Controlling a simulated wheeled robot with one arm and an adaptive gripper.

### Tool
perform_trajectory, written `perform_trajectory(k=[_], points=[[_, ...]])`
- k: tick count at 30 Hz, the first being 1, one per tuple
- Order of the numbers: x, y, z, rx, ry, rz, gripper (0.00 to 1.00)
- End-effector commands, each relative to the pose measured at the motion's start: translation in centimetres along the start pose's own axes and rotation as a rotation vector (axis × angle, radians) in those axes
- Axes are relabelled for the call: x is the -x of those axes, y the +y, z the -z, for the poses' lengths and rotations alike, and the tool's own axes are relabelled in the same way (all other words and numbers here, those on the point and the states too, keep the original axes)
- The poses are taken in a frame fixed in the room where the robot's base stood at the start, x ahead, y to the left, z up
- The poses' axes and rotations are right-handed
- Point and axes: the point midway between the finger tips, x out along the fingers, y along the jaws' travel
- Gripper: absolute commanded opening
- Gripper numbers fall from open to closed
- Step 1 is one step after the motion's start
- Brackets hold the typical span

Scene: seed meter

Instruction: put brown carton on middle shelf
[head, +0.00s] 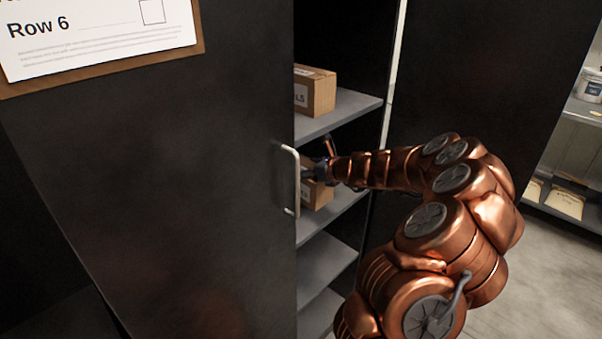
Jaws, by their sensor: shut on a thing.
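A brown carton (318,194) is at the middle grey shelf (338,218) inside the dark cabinet, partly hidden by my gripper and the door edge. My gripper (318,174) is at the top of this carton, shut on it; its fingertips are mostly hidden. I cannot tell whether the carton rests on the shelf or hangs just above it. A second brown carton (318,95) with a white label sits on the shelf above (350,112).
The dark cabinet door (180,190) with a metal handle (290,180) stands close to the left of my gripper and covers part of the shelves. Lower shelves (325,262) look empty where visible. A sign reading Row 6 (95,35) hangs at upper left. Another shelf unit (570,135) stands at right.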

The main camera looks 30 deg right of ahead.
Motion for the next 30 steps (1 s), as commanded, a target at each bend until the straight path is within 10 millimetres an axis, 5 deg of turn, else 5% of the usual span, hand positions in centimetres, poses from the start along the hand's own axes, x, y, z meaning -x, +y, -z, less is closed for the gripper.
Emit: perform_trajectory(k=[10,20,30], points=[[-2.5,-1.3,-0.7,0.001,0.0,0.002,0.25],[-3.7,-1.2,2.1,0.0,-0.002,0.0,0.25],[-3.9,-1.2,2.4,0.002,-0.001,0.001,0.25]])
